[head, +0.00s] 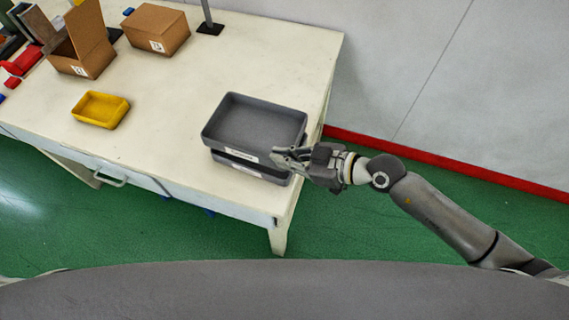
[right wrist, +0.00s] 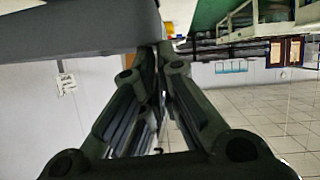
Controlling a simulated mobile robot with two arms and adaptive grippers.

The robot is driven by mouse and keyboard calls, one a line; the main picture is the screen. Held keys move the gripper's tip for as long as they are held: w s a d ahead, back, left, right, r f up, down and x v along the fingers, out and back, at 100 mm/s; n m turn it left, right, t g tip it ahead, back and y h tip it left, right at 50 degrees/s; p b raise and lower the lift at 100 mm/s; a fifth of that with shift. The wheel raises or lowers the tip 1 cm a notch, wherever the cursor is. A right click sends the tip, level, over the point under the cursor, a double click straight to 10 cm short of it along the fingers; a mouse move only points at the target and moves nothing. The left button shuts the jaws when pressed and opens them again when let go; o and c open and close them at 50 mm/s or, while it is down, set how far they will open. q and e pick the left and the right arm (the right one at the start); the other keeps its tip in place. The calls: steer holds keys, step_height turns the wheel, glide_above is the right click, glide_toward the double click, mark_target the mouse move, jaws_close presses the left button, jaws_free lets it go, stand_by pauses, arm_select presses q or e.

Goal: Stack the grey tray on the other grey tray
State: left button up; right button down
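Two grey trays lie one over the other near the right end of the table. The upper grey tray (head: 255,122) is empty and hides most of the lower grey tray (head: 240,165), whose front edge shows just below it. A tray's grey side also fills the upper left of the right wrist view (right wrist: 75,35). My right gripper (head: 277,156) is at the upper tray's front right corner, its fingers nearly together and apparently pinching the rim. The fingertips (right wrist: 157,58) are partly hidden against the tray. My left gripper is not in view.
The white table (head: 160,110) has a yellow tray (head: 100,109) to the left. Cardboard boxes (head: 155,28) and a thin post (head: 208,15) stand at the back. Red and blue items lie at the far left. The tabletop between the yellow and grey trays is clear.

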step_height(320, 180, down, 3)
steer(key=shift+r+b, duration=0.1)
steer(key=shift+b, duration=0.2)
steer(key=shift+f, duration=0.5)
steer(key=c, duration=2.1)
jaws_free()
steer(key=shift+f, duration=0.15)
steer(key=o, duration=0.5)
steer(key=shift+c, duration=0.2)
